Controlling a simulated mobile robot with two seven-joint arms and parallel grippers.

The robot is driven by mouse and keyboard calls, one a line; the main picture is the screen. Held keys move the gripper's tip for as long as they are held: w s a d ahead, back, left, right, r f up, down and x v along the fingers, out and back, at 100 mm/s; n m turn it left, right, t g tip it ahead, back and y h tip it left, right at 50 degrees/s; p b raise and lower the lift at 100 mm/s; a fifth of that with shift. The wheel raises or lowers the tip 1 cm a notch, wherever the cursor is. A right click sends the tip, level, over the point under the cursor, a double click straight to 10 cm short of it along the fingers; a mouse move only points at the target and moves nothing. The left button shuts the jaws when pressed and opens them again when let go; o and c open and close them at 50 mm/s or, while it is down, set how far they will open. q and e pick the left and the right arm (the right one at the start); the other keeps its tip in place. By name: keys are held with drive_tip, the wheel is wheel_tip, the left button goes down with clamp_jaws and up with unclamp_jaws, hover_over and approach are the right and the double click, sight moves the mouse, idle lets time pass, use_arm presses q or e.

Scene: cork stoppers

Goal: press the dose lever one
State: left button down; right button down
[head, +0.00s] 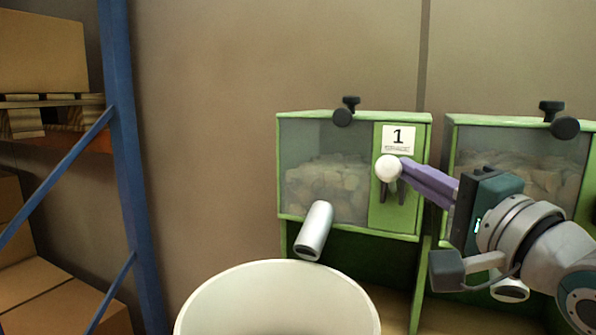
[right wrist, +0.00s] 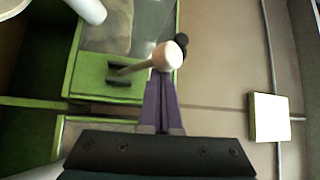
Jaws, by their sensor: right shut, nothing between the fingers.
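The dose lever of dispenser one has a round white knob (head: 389,168) on the front of the green dispenser (head: 405,221), beside a card marked 1 (head: 398,139). In the right wrist view the knob (right wrist: 167,56) sits on a pale rod that comes out of a dark slot. My right gripper (head: 405,168) is shut and empty, its purple fingers reaching from the right to the knob. In the right wrist view the fingertips (right wrist: 161,74) are right at the knob; I cannot tell whether they touch it. My left gripper is not in view.
A silver spout (head: 315,231) comes out below dispenser one, above a large cream bin (head: 277,298). A second green dispenser (head: 520,122) stands to the right, partly behind my right arm. A blue rack post (head: 130,130) with cardboard boxes (head: 45,50) is at the left.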

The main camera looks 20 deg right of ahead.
drive_tip(key=s+d+f+n+t+y+b, duration=0.1)
drive_tip(key=f+n+y+b, duration=0.4)
drive_tip(key=b, duration=0.7)
drive_tip(key=s+d+f+n+t+y+b, duration=0.1)
drive_tip(key=s+f+n+t+y+b, duration=0.3)
drive_tip(key=f+n+b, duration=0.5)
drive_tip(key=s+f+b, duration=0.1)
drive_tip(key=s+b, duration=0.1)
drive_tip(key=b, duration=0.2)
drive_tip(key=shift+s+f+t+y, duration=0.2)
drive_tip(key=shift+f+t+y, duration=0.1)
drive_tip(key=shift+f+y, duration=0.1)
idle(0.7)
